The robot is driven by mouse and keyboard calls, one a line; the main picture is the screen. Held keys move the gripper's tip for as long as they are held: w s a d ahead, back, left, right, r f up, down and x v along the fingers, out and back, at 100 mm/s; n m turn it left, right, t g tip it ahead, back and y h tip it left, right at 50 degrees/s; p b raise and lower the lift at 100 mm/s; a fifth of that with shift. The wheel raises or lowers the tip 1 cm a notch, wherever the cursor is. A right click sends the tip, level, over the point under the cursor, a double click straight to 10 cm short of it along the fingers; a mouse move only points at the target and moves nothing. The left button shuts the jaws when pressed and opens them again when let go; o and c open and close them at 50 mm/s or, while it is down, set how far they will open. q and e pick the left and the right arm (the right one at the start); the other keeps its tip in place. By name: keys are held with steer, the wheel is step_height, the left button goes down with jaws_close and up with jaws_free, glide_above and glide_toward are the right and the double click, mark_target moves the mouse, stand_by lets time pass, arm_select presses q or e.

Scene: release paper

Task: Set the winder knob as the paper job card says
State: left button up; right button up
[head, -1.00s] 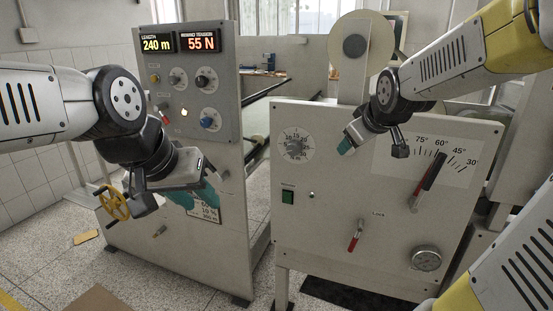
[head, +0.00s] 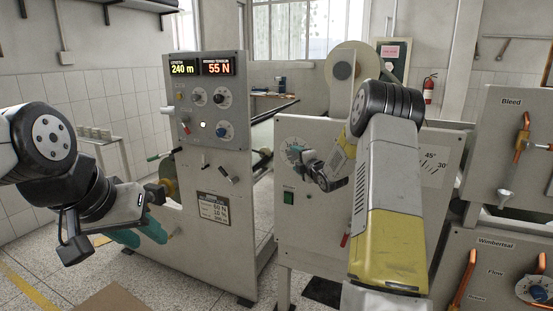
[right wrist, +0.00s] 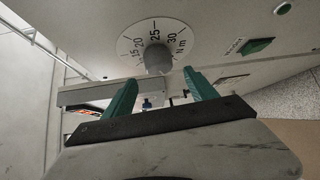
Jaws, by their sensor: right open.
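The job card (head: 213,208) is on the front of the left cabinet. Its lines seem to read 60 N and 10 %; the rest is too small to read. A round dial marked in N m (head: 290,148) is on the right machine's panel, partly covered by my right gripper (head: 308,160). In the right wrist view, its grey knob (right wrist: 158,60) stands just beyond my right gripper (right wrist: 160,88), whose teal fingers are apart and empty. My left gripper (head: 138,234) hangs in front of the cabinet's lower left; its finger gap is unclear.
The cabinet's displays (head: 202,68) read 240 m and 55 N, above several knobs including a blue one (head: 222,131). A green switch (head: 288,197) is below the dial. Pipework panels (head: 508,150) stand at the right.

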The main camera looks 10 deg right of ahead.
mark_target(291, 156)
steer(key=x, duration=0.5)
steer(key=shift+w, duration=0.35)
steer(key=c, duration=1.4)
